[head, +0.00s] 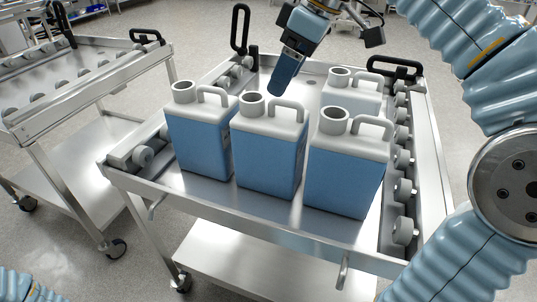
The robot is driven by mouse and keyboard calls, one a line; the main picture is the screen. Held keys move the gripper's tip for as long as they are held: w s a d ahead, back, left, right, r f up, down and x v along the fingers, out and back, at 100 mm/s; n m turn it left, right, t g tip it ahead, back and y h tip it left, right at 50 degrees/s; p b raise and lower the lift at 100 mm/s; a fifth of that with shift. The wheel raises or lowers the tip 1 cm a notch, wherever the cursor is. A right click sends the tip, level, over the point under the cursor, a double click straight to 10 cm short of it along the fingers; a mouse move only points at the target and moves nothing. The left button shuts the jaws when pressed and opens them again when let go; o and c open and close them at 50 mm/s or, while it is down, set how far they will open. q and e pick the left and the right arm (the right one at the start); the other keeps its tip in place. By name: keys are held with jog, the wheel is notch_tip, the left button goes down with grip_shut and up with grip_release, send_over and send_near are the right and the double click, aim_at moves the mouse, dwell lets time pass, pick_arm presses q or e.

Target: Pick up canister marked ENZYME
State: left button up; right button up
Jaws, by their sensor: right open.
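Blue canisters with white tops, round grey necks and loop handles stand upright on a steel cart. Three are in the front row: a left one (200,135), a middle one (268,150) and a right one (345,170). One more canister (352,95) stands behind the right one, partly hidden. No ENZYME marking or other label is readable on the visible faces, so I cannot tell which one bears it. My right gripper (325,58) is open and empty, above the back of the cart, behind the middle canister and apart from the canisters. My left gripper is out of view.
The cart (250,215) has raised sides with grey rollers (403,190) and black handles (393,68) at its back. A second roller cart (75,75) stands to the left, its visible top empty of canisters. The back-left of the main cart's deck is free.

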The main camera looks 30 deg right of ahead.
jog(key=shift+b+x, duration=0.5)
jog(key=shift+x, duration=2.3)
jog(key=shift+s+a, duration=0.1)
jog(key=shift+a, duration=0.1)
grip_shut()
jog(key=shift+r, duration=0.2)
